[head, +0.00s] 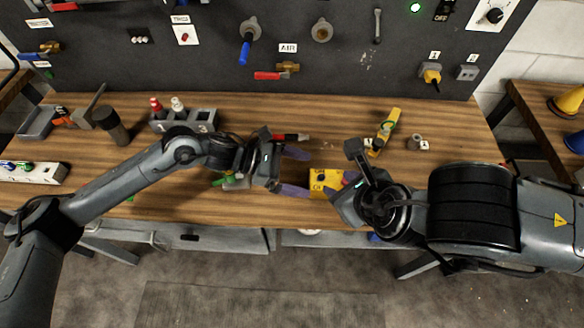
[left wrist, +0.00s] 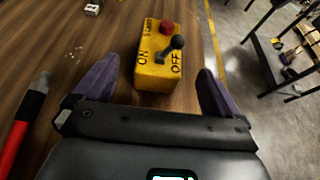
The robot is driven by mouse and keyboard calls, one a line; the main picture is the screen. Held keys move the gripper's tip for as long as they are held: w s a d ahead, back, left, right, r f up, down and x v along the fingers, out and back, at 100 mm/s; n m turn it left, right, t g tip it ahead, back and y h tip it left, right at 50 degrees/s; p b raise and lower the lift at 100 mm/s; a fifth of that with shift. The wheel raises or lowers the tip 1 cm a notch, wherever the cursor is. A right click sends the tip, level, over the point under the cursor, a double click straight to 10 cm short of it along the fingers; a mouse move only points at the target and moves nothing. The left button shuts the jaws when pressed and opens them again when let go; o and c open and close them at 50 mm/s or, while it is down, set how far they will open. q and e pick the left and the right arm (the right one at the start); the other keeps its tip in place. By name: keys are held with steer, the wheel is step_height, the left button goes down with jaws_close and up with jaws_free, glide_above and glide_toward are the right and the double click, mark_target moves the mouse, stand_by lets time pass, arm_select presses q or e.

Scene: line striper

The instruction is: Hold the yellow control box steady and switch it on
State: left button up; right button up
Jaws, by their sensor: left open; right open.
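The yellow control box (head: 318,188) sits on the workbench near its front edge, partly covered by my right gripper. In the left wrist view the box (left wrist: 155,75) shows a red button, ON and OFF lettering, and a dark lever (left wrist: 170,48) whose ball knob is on the OFF side. My left gripper (head: 298,171) is open just left of the box. In its wrist view the box stands ahead between the two purple fingers, apart from both. My right gripper (head: 345,184) is open at the box's right side; its fingers are mostly hidden, so contact cannot be told.
A red-and-black pen-like tool (head: 290,137) lies behind my left gripper. A yellow tool (head: 386,130) and a small grey part (head: 415,142) lie behind my right arm. A grey holder (head: 200,120) stands at the back left. The bench's back middle is clear.

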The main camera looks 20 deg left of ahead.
mark_target(330, 180)
arm_select(q)
steer(key=x, duration=0.8)
steer(key=shift+d, duration=0.25)
